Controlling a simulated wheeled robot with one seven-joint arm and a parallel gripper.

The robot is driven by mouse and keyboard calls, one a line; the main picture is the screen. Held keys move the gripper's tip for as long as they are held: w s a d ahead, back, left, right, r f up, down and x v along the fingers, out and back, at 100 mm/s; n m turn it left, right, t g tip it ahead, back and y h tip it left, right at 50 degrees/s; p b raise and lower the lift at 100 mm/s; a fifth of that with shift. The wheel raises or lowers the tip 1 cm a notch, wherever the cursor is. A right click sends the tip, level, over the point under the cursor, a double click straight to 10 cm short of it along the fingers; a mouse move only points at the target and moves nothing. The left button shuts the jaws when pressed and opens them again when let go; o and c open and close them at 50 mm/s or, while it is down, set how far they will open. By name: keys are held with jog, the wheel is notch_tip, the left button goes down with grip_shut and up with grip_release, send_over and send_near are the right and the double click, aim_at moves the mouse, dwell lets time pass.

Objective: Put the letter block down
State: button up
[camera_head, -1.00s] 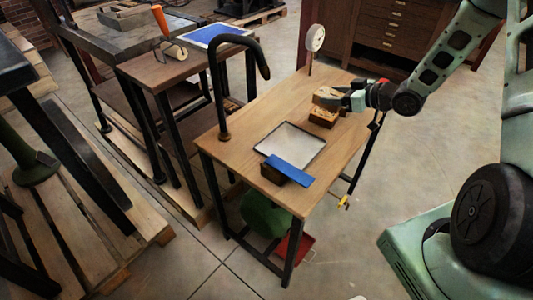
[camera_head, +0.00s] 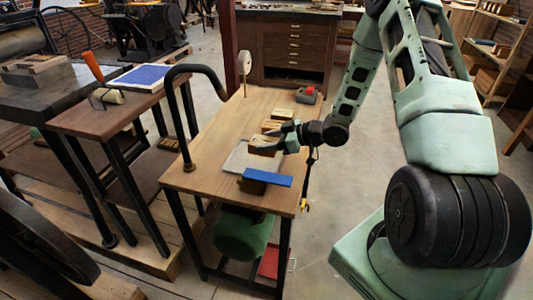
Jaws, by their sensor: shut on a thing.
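The letter block (camera_head: 262,146), a small wooden block, is in my gripper (camera_head: 279,143) near the right side of the wooden table (camera_head: 205,136). My gripper is shut on the block. Its fingers and the block overlap the far right corner of the shallow grey tray (camera_head: 238,160). I cannot tell whether the block touches the tray or hangs just above it. The side of the block facing away is hidden.
Wooden blocks (camera_head: 271,125) sit just behind my gripper. A blue bar (camera_head: 267,178) lies on a dark block at the tray's near edge. A red and grey object (camera_head: 306,95) stands at the far right. A black curved handle (camera_head: 187,110) rises at the left edge.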

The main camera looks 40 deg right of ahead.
notch_tip(320, 180, down, 4)
jog(key=shift+f, duration=0.1)
jog(key=shift+f+b, duration=0.3)
jog(key=shift+f, duration=0.05)
